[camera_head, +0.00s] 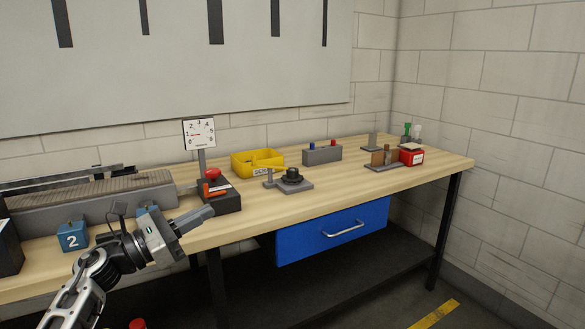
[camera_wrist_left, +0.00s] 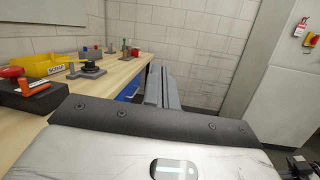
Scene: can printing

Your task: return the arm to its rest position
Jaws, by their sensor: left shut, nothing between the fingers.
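My left gripper (camera_head: 194,220) comes in from the left in the head view. It is shut and empty, held at the front edge of the wooden workbench (camera_head: 350,180), pointing to the right. In the left wrist view its two fingers (camera_wrist_left: 160,85) lie together with nothing between them, and the bench is to their left.
Near my left gripper stand a black device with a red button (camera_head: 213,173) and a dial (camera_head: 199,133), and a blue block marked 2 (camera_head: 73,236). A yellow bin (camera_head: 258,162), a black round fixture (camera_head: 292,175) and a grey button box (camera_head: 322,154) stand farther right. A blue drawer (camera_head: 335,230) is shut below.

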